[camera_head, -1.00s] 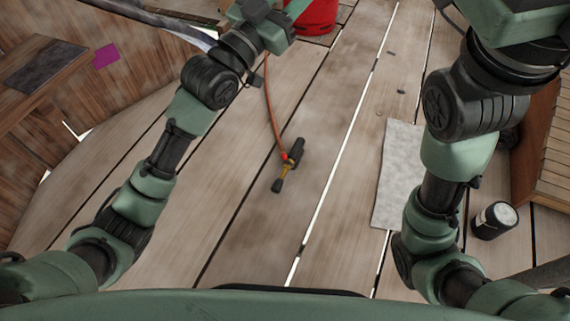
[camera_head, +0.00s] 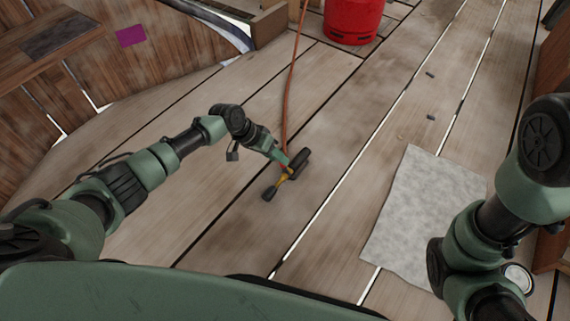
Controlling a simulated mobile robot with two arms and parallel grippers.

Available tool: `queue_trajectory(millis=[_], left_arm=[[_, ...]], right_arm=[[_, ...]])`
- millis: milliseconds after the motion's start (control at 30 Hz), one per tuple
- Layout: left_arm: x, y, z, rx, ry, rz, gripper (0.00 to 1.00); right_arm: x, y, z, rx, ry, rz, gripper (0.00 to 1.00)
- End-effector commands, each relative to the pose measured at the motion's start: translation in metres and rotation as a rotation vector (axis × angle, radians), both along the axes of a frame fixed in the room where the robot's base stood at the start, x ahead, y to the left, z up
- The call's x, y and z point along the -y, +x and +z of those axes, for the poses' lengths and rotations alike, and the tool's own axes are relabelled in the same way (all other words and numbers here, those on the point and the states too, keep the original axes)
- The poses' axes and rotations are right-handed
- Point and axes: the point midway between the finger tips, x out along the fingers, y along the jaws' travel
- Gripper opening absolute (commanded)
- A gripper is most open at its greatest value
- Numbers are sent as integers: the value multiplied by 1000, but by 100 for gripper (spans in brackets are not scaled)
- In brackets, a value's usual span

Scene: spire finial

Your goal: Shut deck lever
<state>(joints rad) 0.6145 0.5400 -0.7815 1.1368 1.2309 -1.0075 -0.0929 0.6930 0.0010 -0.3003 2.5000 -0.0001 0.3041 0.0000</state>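A red canister (camera_head: 352,20) stands at the back. A grey cloth (camera_head: 425,210) lies flat on the deck to the right.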

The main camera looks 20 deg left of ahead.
Motion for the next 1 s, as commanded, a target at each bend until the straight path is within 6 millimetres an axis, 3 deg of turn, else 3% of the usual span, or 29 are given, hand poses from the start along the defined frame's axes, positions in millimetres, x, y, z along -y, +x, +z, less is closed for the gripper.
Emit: queue_trajectory(millis=[33, 200, 567, 700, 733, 1000], left_arm=[[5, 2, -14, 1, 0, 0, 36], [14, 8, -28, 3, -1, 0, 36], [17, 9, -30, 3, -1, 0, 36], [17, 9, -30, 3, -1, 0, 3], [17, 9, -30, 3, -1, 0, 0], [18, 9, -28, 6, 5, 0, 0]], right_arm=[[0, -2, -12, 5, 1, 0, 33], [0, -2, -24, 4, 0, 0, 33], [0, -2, -26, 4, -1, -1, 33], [0, -2, -26, 5, 0, -1, 33], [0, -2, -26, 5, 0, -1, 33], [0, -2, -21, 5, -1, 0, 33]])
